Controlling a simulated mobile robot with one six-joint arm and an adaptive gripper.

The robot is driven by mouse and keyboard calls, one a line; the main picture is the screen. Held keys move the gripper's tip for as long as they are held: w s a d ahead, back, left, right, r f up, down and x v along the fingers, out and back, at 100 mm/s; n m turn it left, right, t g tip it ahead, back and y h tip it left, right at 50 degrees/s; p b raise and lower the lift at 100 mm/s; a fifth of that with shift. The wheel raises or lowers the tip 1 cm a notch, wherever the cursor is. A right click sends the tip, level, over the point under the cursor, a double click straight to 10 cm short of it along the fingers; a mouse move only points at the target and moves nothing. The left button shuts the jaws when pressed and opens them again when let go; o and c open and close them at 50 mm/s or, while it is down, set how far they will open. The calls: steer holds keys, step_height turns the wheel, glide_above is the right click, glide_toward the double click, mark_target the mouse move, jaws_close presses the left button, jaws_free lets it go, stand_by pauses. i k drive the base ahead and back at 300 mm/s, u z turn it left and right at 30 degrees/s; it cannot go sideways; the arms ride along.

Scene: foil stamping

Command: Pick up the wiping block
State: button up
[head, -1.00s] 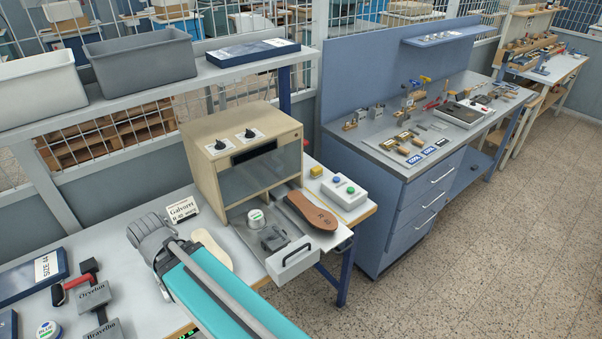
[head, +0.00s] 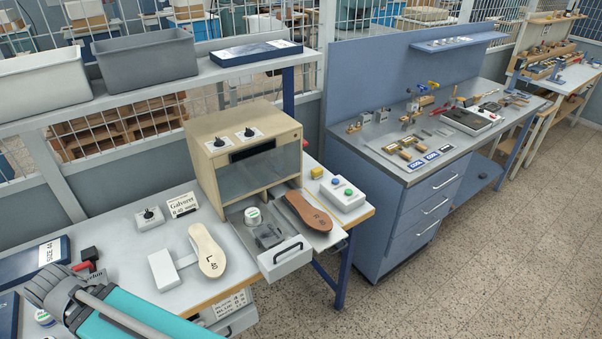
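No block is labelled as the wiping block. A small yellow block (head: 317,173) sits at the back right of the stamping bench, beside the control box with coloured buttons (head: 343,193); it may be the one, but I cannot tell for sure. My teal and grey arm crosses the lower left of the head view, over the front left of the bench, well away from the yellow block. My gripper does not show in this view.
A wooden stamping machine (head: 245,155) stands on the bench, with an open drawer (head: 283,257) and a brown sole (head: 308,212) in front. A pale sole (head: 207,250) lies left of it. A shelf with grey bins (head: 142,62) runs behind. A blue workbench (head: 395,190) stands right.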

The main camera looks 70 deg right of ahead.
mark_target(317, 172)
steer(key=u, duration=0.2)
steer(key=k, duration=1.3)
steer(key=z, duration=1.35)
steer(key=i, duration=0.2)
steer(key=z, duration=0.7)
